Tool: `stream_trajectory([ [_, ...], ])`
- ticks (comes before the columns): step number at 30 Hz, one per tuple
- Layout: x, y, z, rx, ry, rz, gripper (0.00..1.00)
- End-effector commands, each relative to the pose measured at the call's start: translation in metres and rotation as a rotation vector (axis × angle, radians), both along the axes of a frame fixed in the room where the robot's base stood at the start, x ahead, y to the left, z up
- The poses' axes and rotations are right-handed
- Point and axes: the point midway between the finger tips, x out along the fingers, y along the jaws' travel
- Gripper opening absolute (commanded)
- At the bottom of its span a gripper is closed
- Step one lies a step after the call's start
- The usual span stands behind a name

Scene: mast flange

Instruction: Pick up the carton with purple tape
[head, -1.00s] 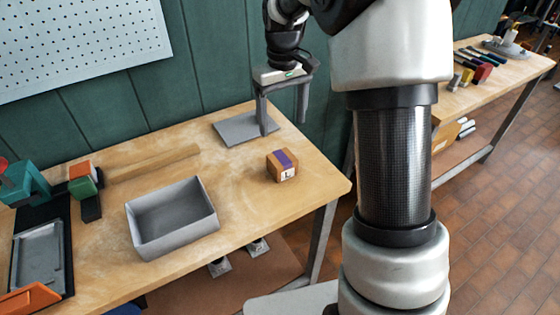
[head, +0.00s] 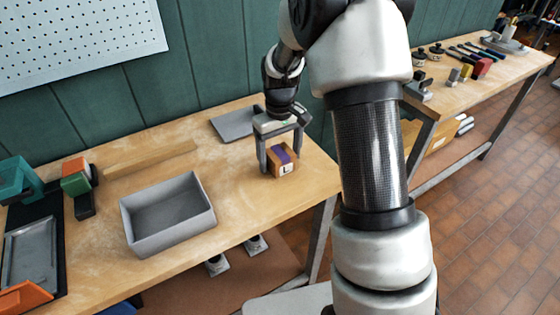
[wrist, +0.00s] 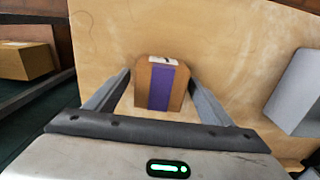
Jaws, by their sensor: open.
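The carton with purple tape (head: 281,161) is a small brown box with a purple band and a white label, standing on the wooden workbench near its right end. In the wrist view the carton (wrist: 161,84) lies between the two fingers, with a visible gap on each side. My gripper (head: 280,160) is open, pointing down, with one finger on either side of the carton. In the wrist view my gripper (wrist: 160,88) shows both fingers spread. Whether the fingertips touch the bench cannot be told.
A grey open bin (head: 168,215) stands left of the carton on the workbench (head: 235,205). A flat grey plate (head: 236,124) lies behind it, and a wooden strip (head: 150,160) lies at the back. A vise-like teal tool (head: 20,180) is far left. Bench between bin and carton is clear.

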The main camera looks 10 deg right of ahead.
Motion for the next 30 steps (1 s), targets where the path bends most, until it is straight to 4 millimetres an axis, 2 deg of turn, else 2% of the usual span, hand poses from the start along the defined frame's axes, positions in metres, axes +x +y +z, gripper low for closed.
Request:
stream_trajectory([
  [7, 0.000, 0.000, -0.001, 0.000, 0.000, 0.000, 0.73],
  [16, 0.000, 0.000, -0.001, 0.000, -0.001, 0.000, 0.24],
  [24, 0.001, 0.000, 0.004, 0.000, -0.003, 0.000, 0.24],
  [26, 0.001, 0.000, 0.011, 0.000, -0.004, 0.000, 0.24],
  [30, 0.001, 0.000, 0.037, 0.000, -0.005, 0.000, 0.24],
])
